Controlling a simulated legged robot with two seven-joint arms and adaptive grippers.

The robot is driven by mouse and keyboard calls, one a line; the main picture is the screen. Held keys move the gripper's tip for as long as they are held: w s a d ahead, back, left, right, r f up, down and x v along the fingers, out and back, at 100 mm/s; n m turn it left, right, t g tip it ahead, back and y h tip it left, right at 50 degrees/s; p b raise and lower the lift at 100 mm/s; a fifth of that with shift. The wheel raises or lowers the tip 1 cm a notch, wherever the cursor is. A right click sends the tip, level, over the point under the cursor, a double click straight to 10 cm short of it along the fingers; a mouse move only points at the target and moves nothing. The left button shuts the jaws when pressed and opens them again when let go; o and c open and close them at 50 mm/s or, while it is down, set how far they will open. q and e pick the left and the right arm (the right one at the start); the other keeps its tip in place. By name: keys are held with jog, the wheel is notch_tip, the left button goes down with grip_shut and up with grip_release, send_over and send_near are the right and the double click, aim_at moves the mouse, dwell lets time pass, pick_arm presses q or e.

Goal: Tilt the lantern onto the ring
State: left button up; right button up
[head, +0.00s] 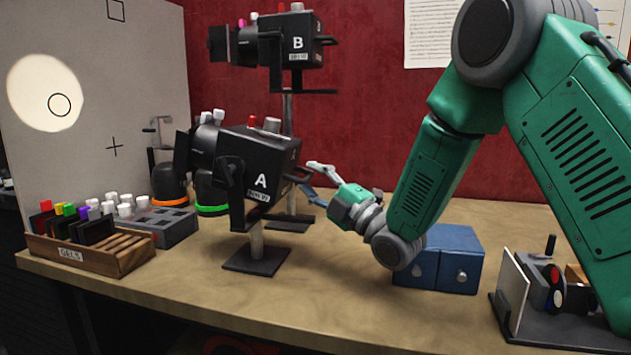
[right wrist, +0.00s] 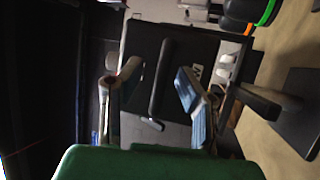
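Lantern A (head: 258,172), a black box marked with a white A, stands on a post with a flat black base and points left. A thin black ring (head: 59,104) is drawn on the grey board, inside the right part of a bright light spot (head: 32,90). My right gripper (head: 314,184) is open just right of lantern A's back. In the right wrist view, a black bar handle (right wrist: 160,80) lies between the spread fingers (right wrist: 158,70), with the dark lantern body (right wrist: 190,45) behind. I cannot tell whether a finger touches it. My left gripper is out of view.
Lantern B (head: 290,42) stands higher behind. A wooden gel rack (head: 130,259) and grey block (head: 175,232) stand at left. A blue box (head: 440,258) sits under my right arm, and a small stand (head: 545,310) at the right. The front middle table is clear.

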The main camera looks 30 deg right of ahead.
jog(key=v, duration=1.2)
jog(key=c, duration=0.5)
jog(key=shift+w+d+r+n, duration=0.1)
jog(key=shift+w+r+n, duration=0.05)
jog(key=shift+n, duration=0.25)
grip_shut()
pick_arm(q)
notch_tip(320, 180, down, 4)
jog(key=b, duration=0.3)
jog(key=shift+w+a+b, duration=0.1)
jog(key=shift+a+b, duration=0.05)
jog(key=shift+b, duration=0.25)
pick_arm(e)
jog(key=w+a+n+g+y, duration=0.1)
jog(key=w+n+g+y, duration=0.1)
jog(key=n, duration=0.6)
jog(key=w+a+r+n+g+y, duration=0.1)
jog(key=w+n+g+y, duration=0.1)
jog(key=w+n, duration=0.3)
jog(key=w+a+r+n+g+y, duration=0.1)
jog(key=w+n+g+y, duration=0.2)
jog(key=n, duration=0.8)
jog(key=shift+w+a+n, duration=0.3)
jog(key=shift+w+n, duration=0.1)
